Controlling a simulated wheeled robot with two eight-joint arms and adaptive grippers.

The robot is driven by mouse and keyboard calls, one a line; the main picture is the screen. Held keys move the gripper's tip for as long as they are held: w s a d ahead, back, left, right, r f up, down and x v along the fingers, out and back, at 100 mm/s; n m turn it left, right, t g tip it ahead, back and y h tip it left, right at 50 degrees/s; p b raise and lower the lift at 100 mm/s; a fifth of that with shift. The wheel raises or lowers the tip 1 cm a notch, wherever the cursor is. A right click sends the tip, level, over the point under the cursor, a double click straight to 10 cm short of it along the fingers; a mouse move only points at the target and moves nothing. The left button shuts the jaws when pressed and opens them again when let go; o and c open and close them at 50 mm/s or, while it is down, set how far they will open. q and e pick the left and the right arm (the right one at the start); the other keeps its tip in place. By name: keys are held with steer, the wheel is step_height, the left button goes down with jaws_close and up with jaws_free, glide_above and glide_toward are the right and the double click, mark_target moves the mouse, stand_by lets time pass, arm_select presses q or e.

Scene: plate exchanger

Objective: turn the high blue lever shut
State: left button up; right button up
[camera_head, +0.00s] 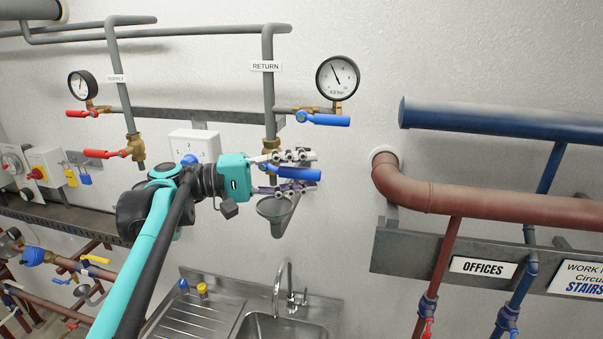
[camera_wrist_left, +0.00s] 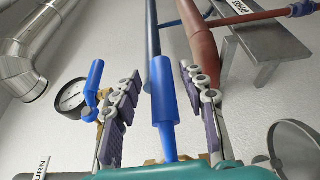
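The high blue lever (camera_head: 325,119) lies nearly level beside the RETURN pipe, just below the right gauge; it also shows in the left wrist view (camera_wrist_left: 95,80), outside the fingers. A lower blue lever (camera_head: 300,174) is on the brass valve of the same pipe. My left gripper (camera_head: 311,172) is open around this lower lever, one finger above it and one below. In the left wrist view the lower lever (camera_wrist_left: 166,100) stands between the two fingers (camera_wrist_left: 160,90), with gaps on both sides. My right gripper is not in view.
A grey funnel (camera_head: 278,213) hangs just below the left gripper. The round gauge (camera_head: 338,77) is above the high lever. Red levers (camera_head: 105,154) are on the SUPPLY pipe at left. A red-brown pipe (camera_head: 490,205) is at right. A sink (camera_head: 280,327) is below.

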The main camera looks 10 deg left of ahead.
arm_select(q)
steer(key=v, duration=1.2)
